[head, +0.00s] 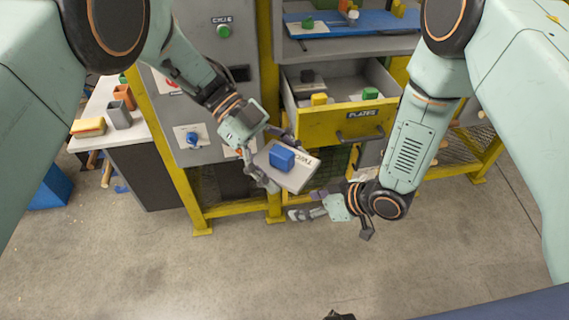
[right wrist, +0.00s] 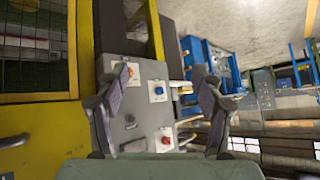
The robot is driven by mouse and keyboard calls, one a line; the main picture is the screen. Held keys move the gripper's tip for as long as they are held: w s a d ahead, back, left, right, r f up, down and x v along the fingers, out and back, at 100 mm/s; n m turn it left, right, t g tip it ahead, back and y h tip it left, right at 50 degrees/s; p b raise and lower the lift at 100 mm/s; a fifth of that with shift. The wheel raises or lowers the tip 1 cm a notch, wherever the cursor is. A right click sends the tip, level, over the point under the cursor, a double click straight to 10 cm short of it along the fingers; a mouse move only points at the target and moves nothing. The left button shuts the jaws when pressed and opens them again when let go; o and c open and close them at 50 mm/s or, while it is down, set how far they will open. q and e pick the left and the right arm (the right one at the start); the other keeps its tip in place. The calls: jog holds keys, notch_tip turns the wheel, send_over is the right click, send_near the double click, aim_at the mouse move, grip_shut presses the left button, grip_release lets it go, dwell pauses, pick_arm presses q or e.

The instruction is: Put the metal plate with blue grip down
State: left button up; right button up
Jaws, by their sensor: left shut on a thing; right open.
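The metal plate (head: 294,176) with the blue grip (head: 282,158) is in the middle of the head view, tilted, with dark lettering near its right end. My left gripper (head: 265,160) is shut on the plate at its left side and holds it in the air in front of the yellow frame. My right gripper (head: 312,208) is open and empty, just below and right of the plate in the head view. In the right wrist view its two fingers (right wrist: 162,100) stand wide apart with nothing between them. The plate does not show in that view.
An open drawer with a yellow front (head: 345,125), labelled PLATES, holds yellow, green and dark blocks. A grey control panel (head: 200,100) stands left of it. A blue board (head: 345,24) lies above. The floor in front is clear.

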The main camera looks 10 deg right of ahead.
pick_arm(q)
jog(key=shift+w, duration=0.1)
pick_arm(e)
jog(key=s+d+f+m+g+h, duration=0.1)
jog(key=s+d+m+g+h, duration=0.1)
jog(key=s, duration=0.7)
jog(key=s+d+f+m+g+h, duration=0.1)
jog(key=s+d+f+m+h, duration=0.1)
jog(key=s+d, duration=0.4)
jog(key=s+d+f+m+g+h, duration=0.2)
jog(key=s+d+m+h, duration=0.1)
jog(key=s, duration=0.9)
jog(key=shift+d+m+g, duration=0.3)
jog(key=shift+d+m, duration=0.2)
jog(key=shift+m, duration=0.3)
jog(key=shift+s, duration=0.1)
